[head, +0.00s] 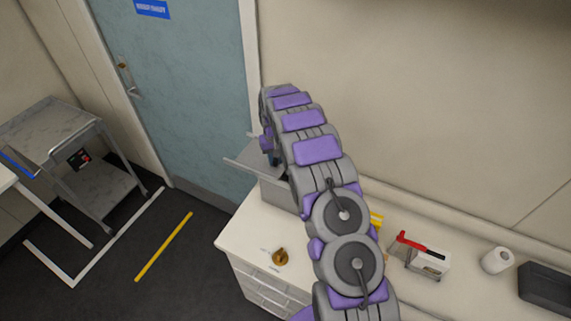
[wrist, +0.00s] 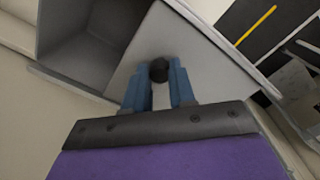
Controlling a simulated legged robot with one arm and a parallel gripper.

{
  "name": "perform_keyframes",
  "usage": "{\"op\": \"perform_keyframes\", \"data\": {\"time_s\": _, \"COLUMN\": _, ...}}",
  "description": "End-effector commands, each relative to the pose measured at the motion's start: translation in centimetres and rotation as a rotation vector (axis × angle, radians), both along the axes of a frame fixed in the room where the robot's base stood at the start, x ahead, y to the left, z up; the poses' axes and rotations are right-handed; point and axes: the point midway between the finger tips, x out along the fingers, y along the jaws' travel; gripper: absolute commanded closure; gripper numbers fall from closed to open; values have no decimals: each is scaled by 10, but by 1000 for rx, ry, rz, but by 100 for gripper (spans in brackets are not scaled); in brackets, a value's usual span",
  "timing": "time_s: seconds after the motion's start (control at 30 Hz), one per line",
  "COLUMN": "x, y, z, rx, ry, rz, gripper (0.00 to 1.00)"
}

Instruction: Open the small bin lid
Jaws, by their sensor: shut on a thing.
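The small grey bin (head: 278,194) stands on the white counter by the wall, partly hidden behind my arm in the head view. In the wrist view its dark hollow interior (wrist: 88,48) shows at upper left, uncovered. The flat grey lid (wrist: 205,55) is swung away from the opening, to the right in the wrist view. A round black knob (wrist: 158,70) sits on the lid. My gripper (wrist: 159,76) has its blue fingers shut on this knob, one on each side. In the head view my arm hides most of the gripper.
On the counter (head: 240,235) are a brown-gold object (head: 280,257), a red-handled device (head: 425,256), a white roll (head: 496,260) and a dark box (head: 546,287). A blue door (head: 185,90) is behind. A grey cart (head: 75,150) stands left; the floor between is clear.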

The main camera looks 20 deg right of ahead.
Motion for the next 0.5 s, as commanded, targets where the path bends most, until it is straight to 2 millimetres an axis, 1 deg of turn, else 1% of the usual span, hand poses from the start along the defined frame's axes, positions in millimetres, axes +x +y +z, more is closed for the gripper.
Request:
{"op": "perform_keyframes", "data": {"time_s": 0.03, "x": 6, "y": 4, "z": -1, "rx": 0, "ry": -6, "rz": 1, "gripper": 100}}
{"op": "perform_keyframes", "data": {"time_s": 0.2, "x": 15, "y": 14, "z": -1, "rx": 0, "ry": -3, "rz": 0, "gripper": 100}}
{"op": "perform_keyframes", "data": {"time_s": 0.5, "x": 17, "y": 18, "z": 0, "rx": -1, "ry": -2, "rz": -2, "gripper": 100}}
